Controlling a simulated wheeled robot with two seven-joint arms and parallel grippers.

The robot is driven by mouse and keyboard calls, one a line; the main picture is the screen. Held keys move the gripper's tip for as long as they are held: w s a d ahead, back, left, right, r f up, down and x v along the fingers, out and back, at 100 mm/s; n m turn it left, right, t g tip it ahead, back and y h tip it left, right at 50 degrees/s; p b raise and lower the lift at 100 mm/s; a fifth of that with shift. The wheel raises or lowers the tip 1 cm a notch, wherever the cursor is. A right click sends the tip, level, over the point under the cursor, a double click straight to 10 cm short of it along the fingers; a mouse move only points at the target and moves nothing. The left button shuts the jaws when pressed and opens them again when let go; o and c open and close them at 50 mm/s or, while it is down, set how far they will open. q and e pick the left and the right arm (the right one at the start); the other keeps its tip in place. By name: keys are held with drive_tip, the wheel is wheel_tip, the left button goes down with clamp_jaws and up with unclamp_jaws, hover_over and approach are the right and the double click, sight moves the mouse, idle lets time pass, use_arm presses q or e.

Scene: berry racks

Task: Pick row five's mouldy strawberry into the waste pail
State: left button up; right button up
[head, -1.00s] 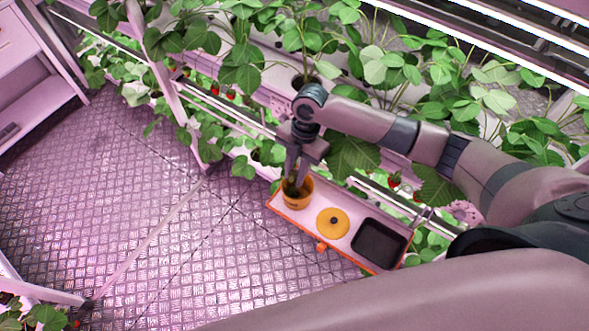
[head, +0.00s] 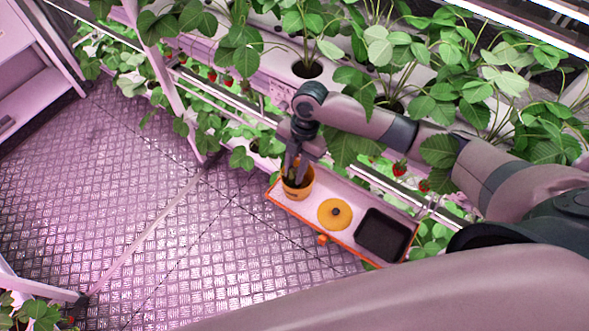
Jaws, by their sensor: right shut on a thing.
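The orange waste pail (head: 302,192) stands upright at the left end of a long tray. My right gripper (head: 297,180) points down into the pail's mouth, its fingertips inside the rim. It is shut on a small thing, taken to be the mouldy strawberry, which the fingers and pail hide. Several red strawberries (head: 399,168) hang under the plants right of the gripper, and more (head: 213,76) hang at the upper left. I cannot make out mould on any of them. My left gripper is not in view.
The tray (head: 365,192) also holds a yellow round lid (head: 334,213) with a dark knob and a black shallow box (head: 382,235). Leafy plants in a pink rack (head: 265,84) crowd behind my right arm. The patterned metal floor (head: 150,220) at left is largely clear.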

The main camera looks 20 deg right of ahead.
drive_tip(key=shift+f+b, duration=0.3)
drive_tip(key=shift+f, duration=0.3)
drive_tip(key=o, duration=0.7)
drive_tip(key=shift+c, duration=0.7)
drive_tip(key=shift+o, duration=0.5)
drive_tip(key=shift+r, duration=0.15)
